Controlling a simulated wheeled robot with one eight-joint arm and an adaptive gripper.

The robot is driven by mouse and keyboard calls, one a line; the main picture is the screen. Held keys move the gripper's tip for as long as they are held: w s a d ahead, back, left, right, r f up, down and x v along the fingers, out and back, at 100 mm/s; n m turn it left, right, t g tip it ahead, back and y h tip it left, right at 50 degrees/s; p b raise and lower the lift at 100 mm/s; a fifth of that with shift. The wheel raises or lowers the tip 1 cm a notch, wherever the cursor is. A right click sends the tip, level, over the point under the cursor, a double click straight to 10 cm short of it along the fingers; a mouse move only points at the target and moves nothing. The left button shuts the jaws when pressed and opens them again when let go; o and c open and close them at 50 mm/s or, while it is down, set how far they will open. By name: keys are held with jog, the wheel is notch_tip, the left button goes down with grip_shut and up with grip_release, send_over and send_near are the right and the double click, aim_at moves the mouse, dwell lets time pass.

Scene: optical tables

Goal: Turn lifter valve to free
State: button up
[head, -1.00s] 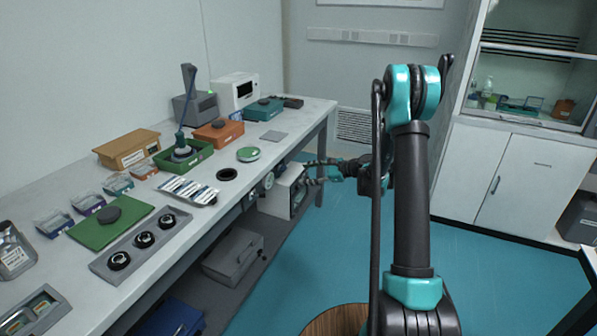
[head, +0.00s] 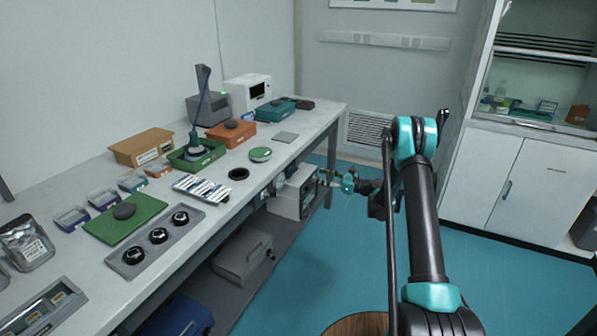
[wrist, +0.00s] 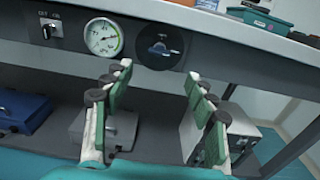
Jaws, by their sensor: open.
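The lifter valve (wrist: 160,47) shows in the wrist view as a small blue handle on a round dark plate, set in the dark front panel under the bench top. The handle lies roughly level; any lettering on the plate is too small to read. My gripper (wrist: 158,77) is open and empty, its two green-padded fingers apart below the valve in the picture, not touching the handle. In the head view my gripper (head: 328,178) is beside the bench's front edge, and the valve is too small to make out there.
A round gauge (wrist: 103,37) and an OFF/ON switch (wrist: 50,27) sit left of the valve. The bench top (head: 215,222) holds trays and parts. A white box (head: 292,203) and grey case (head: 243,256) stand below. The blue floor (head: 310,265) is open.

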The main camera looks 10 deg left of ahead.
aim_at(297, 169)
jog(key=x, duration=1.1)
jog(key=shift+a, duration=0.3)
jog(key=shift+w, duration=0.1)
jog(key=c, duration=1.2)
jog(key=shift+o, duration=0.2)
jog(key=shift+n, duration=0.3)
jog(key=shift+s+f+n, duration=0.1)
jog(key=shift+n, duration=4.2)
jog(key=shift+s+f+n, duration=0.15)
jog(key=shift+n, duration=4.15)
